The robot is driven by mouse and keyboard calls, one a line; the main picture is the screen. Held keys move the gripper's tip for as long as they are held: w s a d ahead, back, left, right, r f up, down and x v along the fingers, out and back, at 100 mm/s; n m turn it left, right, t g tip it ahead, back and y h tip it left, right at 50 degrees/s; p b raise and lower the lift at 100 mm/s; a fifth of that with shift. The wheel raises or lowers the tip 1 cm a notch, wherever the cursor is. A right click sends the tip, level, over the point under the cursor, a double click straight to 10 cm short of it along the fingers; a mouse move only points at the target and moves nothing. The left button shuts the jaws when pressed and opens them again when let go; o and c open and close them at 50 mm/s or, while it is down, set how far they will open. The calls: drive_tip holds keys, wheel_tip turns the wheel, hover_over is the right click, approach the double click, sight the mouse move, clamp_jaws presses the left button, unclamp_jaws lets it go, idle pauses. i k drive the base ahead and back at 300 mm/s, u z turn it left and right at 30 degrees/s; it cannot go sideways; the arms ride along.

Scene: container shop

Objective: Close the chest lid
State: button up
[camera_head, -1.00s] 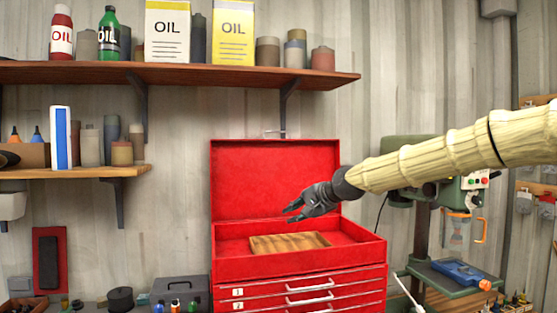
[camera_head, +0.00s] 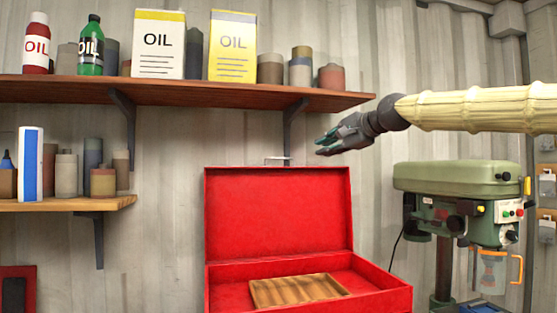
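The red chest (camera_head: 382,300) stands in the lower middle of the head view. Its lid (camera_head: 278,215) is raised upright at the back, with a small metal latch (camera_head: 277,160) on its top edge. A brown wooden tray (camera_head: 298,290) lies inside the open top. My gripper (camera_head: 322,147) is in the air just above and right of the lid's top edge in the picture, pointing left. Its dark fingers look spread with nothing between them. It appears apart from the lid, though the depth between them is hard to judge.
A long wooden shelf (camera_head: 200,92) with oil cans and bottles runs above the chest, close above my gripper. A shorter shelf (camera_head: 75,203) with jars is at left. A green drill press (camera_head: 455,178) stands right of the chest, below my arm.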

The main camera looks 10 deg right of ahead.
sight(252, 214)
drive_tip(key=i, duration=1)
